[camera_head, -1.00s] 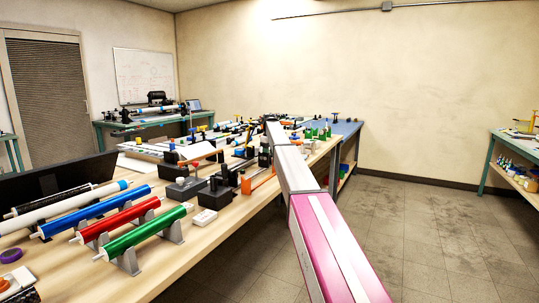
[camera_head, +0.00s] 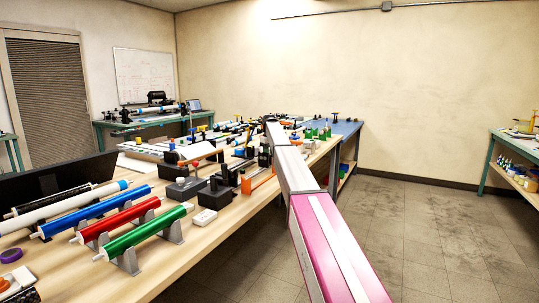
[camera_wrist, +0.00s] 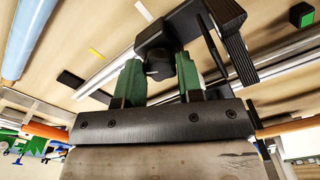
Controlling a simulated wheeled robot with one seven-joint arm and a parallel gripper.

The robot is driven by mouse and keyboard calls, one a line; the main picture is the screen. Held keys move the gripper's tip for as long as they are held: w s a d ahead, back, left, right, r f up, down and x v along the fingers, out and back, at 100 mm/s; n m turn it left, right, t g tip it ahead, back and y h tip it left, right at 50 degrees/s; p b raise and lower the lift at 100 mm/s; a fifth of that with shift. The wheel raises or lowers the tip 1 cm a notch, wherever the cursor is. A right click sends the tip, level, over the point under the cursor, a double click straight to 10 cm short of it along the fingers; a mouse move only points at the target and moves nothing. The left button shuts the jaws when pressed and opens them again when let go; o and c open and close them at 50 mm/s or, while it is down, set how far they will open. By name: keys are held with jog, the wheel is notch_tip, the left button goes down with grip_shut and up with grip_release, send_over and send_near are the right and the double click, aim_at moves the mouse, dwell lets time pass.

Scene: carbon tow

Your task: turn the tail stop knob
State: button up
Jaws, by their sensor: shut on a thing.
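My gripper (camera_wrist: 158,82) fills the lower middle of the wrist view, its two green fingers on either side of a dark round knob (camera_wrist: 160,68). The fingers are shut on this knob. The knob sits on a black block-shaped stop (camera_wrist: 178,28), mounted by a metal rail (camera_wrist: 110,72). In the head view my arm reaches to the far part of the bench, and the gripper and knob cannot be made out there.
A light blue tube (camera_wrist: 28,35) lies at the upper left of the wrist view. In the head view, green (camera_head: 145,233), red (camera_head: 115,222) and blue (camera_head: 95,212) rolls lie on the near bench. The floor to the right is clear.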

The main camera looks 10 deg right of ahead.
jog(key=m, duration=1.2)
jog(key=shift+m, duration=0.4)
dwell(0.3)
jog(key=o, duration=0.7)
jog(key=shift+c, duration=0.2)
jog(key=shift+r, duration=0.1)
notch_tip(320, 180, up, 11)
